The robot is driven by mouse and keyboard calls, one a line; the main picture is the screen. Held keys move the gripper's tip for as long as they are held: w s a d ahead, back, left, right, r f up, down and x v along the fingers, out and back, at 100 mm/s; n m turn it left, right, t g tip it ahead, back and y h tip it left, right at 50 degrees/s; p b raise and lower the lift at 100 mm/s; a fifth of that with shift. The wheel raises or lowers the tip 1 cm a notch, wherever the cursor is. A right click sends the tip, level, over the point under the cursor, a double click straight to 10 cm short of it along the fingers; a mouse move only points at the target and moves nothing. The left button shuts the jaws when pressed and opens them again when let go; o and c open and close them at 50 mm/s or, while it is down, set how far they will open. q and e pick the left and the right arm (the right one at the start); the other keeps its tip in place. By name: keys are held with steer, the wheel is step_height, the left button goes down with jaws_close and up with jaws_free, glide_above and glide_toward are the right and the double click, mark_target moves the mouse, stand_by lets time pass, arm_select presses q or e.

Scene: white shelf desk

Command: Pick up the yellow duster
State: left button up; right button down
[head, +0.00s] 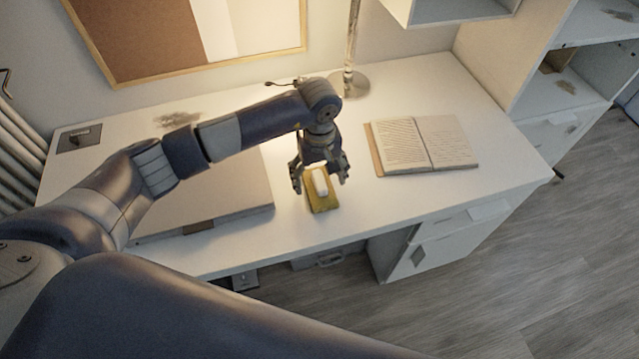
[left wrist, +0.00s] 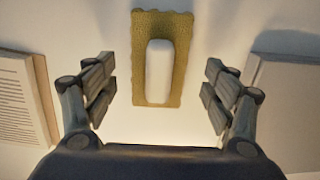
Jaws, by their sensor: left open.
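The yellow duster (head: 325,205) lies flat on the white desk, with a white oblong grip piece (head: 320,185) on top of it. In the left wrist view the duster (left wrist: 178,88) stands upright in the picture, between and beyond my fingers, with its white piece (left wrist: 160,70) along the middle. My left gripper (head: 320,181) is open above the duster, one finger to each side. The left wrist view also shows the open gripper (left wrist: 160,87) with a gap between each finger and the duster. My right gripper is not in view.
An open book (head: 425,143) lies on the desk to the right of the duster. A large flat grey-white item (head: 225,190) lies to the left. A lamp stand (head: 352,82) rises behind. The desk's front edge is close to the duster.

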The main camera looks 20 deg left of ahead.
arm_select(q)
steer(key=shift+f, duration=0.9)
steer(key=shift+c, duration=0.6)
steer(key=c, duration=1)
steer(key=shift+c, duration=0.2)
steer(key=shift+r, duration=0.1)
steer(key=shift+w+r, duration=0.1)
steer(key=shift+r, duration=0.45)
steer(key=shift+s+r+b, duration=0.25)
steer(key=shift+r+b, duration=0.1)
steer(key=shift+r, duration=0.2)
steer(key=shift+s+r+b, duration=0.2)
steer(key=shift+r+b, duration=0.1)
steer(key=shift+r, duration=0.25)
steer(key=s+b, duration=0.1)
steer(key=s, duration=0.4)
steer(key=s+a+r+b, duration=0.1)
steer(key=s, duration=0.9)
steer(key=shift+s+a+r+b, duration=0.1)
steer(key=shift+a+r+b, duration=0.2)
steer(key=shift+b, duration=0.1)
